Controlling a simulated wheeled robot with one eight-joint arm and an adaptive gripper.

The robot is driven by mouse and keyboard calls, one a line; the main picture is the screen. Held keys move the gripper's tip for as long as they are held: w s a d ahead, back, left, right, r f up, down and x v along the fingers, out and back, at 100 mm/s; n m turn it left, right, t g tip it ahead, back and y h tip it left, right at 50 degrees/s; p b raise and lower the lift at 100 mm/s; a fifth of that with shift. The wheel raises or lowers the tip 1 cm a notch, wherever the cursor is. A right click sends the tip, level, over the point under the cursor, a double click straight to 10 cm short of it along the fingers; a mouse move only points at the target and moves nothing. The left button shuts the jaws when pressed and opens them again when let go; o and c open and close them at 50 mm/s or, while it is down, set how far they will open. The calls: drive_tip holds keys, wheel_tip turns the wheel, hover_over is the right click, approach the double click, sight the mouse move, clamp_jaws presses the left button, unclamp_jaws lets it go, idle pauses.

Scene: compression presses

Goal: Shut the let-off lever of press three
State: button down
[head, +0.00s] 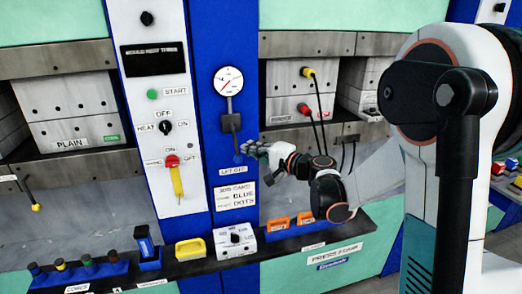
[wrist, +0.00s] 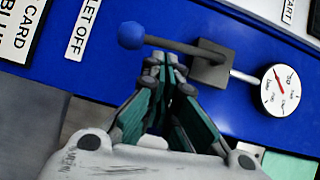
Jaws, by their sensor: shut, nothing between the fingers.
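The let-off lever shows on the blue column, with a grey block (head: 231,122) below a gauge and an arm hanging down to a blue ball (head: 238,158). In the wrist view the blue ball (wrist: 131,35) is at the upper left and the lever's arm runs right to its block (wrist: 210,63). My gripper (head: 250,149) is shut and empty just right of the ball. In the wrist view its fingertips (wrist: 165,65) are close to the lever's arm; I cannot tell whether they touch. A sign below reads LET OFF (head: 232,171).
The round gauge (head: 229,81) is joined above the lever. A control panel (head: 160,100) with a yellow-handled switch is to the left. A blurred plate, seemingly PRESS FOUR (head: 335,253), is below right.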

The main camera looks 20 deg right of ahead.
drive_tip(key=shift+a, duration=0.1)
drive_tip(key=shift+a+f+b, duration=0.25)
drive_tip(key=shift+a+b, duration=0.05)
drive_tip(key=shift+a, duration=0.5)
drive_tip(key=shift+d, duration=0.1)
